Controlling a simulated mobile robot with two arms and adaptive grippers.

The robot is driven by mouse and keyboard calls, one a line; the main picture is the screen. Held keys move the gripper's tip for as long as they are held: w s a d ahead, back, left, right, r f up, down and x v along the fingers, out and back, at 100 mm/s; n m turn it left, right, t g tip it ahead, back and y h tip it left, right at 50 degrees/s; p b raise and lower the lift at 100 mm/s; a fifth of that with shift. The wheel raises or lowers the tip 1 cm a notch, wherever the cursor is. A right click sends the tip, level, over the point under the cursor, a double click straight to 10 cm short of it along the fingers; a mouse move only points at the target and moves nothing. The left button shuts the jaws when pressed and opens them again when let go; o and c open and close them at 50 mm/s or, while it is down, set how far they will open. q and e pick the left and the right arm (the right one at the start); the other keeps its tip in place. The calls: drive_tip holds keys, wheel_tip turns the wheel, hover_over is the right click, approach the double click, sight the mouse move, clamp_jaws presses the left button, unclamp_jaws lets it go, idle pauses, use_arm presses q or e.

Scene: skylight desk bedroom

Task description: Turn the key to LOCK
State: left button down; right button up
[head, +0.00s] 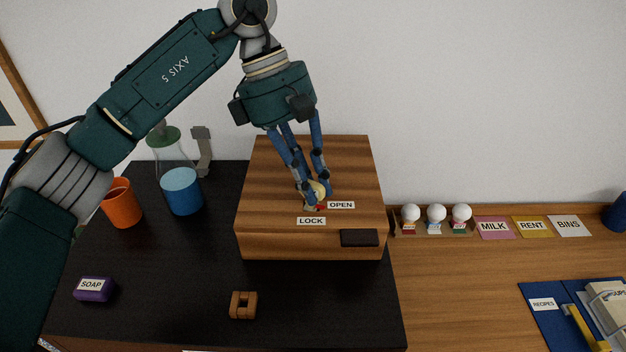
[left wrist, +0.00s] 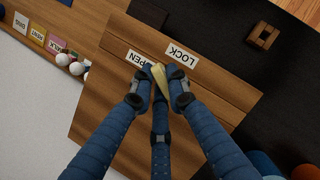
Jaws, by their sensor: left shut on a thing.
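A wooden box (head: 270,190) stands on the black desk mat, with an OPEN label (head: 341,205) and a LOCK label (head: 311,221) on its top. A pale yellow key (head: 318,188) is at the top of the box, behind the labels. My left gripper (head: 315,193) comes down from above and is shut on the key. In the left wrist view the key (left wrist: 158,78) shows between the fingertips, close to both labels. The fingers hide the key's lower part and partly cover the OPEN label there, so its exact angle is unclear. My right gripper is not in view.
White-topped figures (head: 436,213) and word cards (head: 533,227) stand right of the box.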

use_arm(q)
drive_tip(key=shift+m+g+y+p, duration=0.55)
drive_tip(key=shift+m+p, duration=0.55)
drive_tip(key=shift+m, duration=0.8)
drive_tip(key=shift+s+m+y+p, duration=0.1)
drive_tip(key=shift+m+y+p, duration=0.3)
drive_tip(key=shift+m, duration=0.6)
drive_tip(key=shift+d+m+g+y+p, duration=0.1)
drive_tip(key=shift+m+g+y+p, duration=0.25)
drive_tip(key=shift+m, duration=0.45)
drive_tip(key=shift+m+y+p, duration=0.5)
drive_tip(key=shift+m+p, duration=1)
drive_tip(key=shift+m, duration=0.1)
drive_tip(key=shift+s+m+y+p, duration=0.15)
drive_tip(key=shift+m+y+p, duration=0.45)
drive_tip(key=shift+m+p, duration=0.7)
drive_tip(key=c, duration=1.6)
unclamp_jaws()
drive_tip(key=shift+m, duration=0.3)
drive_tip(key=shift+r, duration=0.1)
drive_tip(key=shift+v, duration=3.65)
